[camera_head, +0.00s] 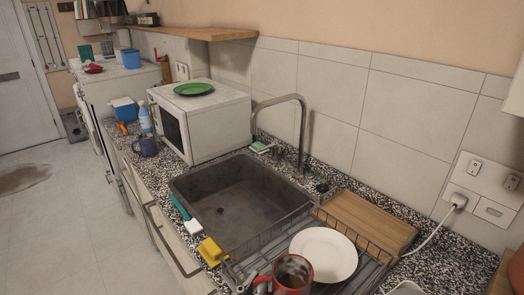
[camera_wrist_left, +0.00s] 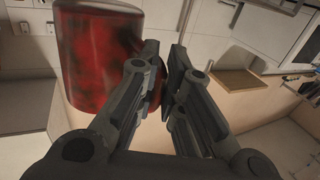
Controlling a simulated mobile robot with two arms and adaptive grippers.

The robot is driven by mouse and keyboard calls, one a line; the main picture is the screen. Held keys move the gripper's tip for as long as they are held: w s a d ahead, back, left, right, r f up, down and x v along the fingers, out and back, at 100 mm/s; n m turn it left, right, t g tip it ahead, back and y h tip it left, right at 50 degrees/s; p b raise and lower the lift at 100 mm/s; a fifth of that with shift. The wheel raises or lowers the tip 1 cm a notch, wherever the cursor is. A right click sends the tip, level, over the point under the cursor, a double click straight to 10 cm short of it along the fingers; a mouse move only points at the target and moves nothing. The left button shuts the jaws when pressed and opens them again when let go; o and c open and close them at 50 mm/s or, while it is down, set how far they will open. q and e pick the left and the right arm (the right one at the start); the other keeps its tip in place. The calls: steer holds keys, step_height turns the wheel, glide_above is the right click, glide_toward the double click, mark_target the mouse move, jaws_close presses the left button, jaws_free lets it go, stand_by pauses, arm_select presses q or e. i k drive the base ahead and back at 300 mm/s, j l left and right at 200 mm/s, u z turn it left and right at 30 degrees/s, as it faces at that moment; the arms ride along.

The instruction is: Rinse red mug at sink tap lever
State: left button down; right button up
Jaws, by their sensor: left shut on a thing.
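The red mug (camera_head: 291,272) is at the bottom of the head view, over the near end of the dish rack, upright with its dark inside showing. In the left wrist view the mug (camera_wrist_left: 98,55) fills the upper left, red with dark blotches. My left gripper (camera_head: 251,283) is shut at the mug's left side, where the handle is; its fingers (camera_wrist_left: 164,58) hide the grip itself. The grey sink (camera_head: 235,205) is empty. The curved metal tap (camera_head: 303,120) rises behind it; I cannot clearly make out its lever. My right gripper is not in view.
A white plate (camera_head: 323,255) lies in the wire rack (camera_head: 262,245) beside a wooden board (camera_head: 365,222). A yellow sponge (camera_head: 212,250) and a brush (camera_head: 187,217) lie along the sink's front edge. A microwave (camera_head: 205,120) stands left of the tap. Space above the basin is clear.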

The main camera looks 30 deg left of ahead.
mark_target(274, 145)
steer(key=k+j+u, duration=0.1)
steer(key=j, duration=1.95)
steer(key=k+l+u, duration=0.05)
